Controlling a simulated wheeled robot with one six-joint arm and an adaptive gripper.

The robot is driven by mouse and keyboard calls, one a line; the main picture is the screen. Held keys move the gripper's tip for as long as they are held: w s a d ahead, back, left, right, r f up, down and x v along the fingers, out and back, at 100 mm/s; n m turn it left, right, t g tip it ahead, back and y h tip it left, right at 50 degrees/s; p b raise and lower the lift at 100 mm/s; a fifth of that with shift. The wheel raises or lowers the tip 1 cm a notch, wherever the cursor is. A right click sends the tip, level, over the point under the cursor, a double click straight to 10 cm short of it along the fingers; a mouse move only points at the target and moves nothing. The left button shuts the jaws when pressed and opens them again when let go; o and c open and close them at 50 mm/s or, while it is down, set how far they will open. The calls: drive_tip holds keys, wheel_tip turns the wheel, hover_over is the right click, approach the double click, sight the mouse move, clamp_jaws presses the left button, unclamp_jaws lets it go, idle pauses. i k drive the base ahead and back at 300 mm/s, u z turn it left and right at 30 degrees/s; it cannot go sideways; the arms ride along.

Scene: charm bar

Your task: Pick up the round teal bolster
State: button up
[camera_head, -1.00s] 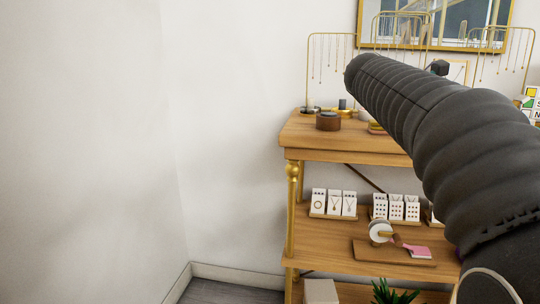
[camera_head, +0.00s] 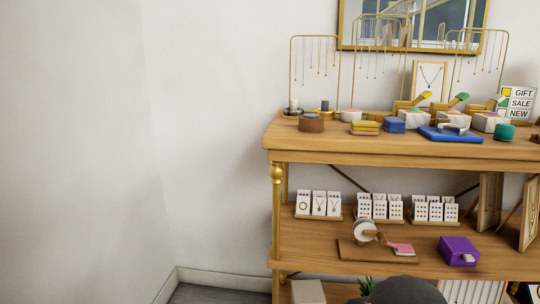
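A small round teal bolster (camera_head: 504,131) sits on the top shelf of the wooden stand, near the right side of the head view. It is just right of a blue flat tray (camera_head: 452,134) and below the sale sign. My gripper is not in view. Only a dark rounded part of my arm shows at the bottom edge, well below the top shelf.
A purple box (camera_head: 459,250) sits on the lower shelf. White wall fills the left.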

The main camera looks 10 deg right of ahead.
sight(503, 133)
drive_tip(key=z, duration=1.4)
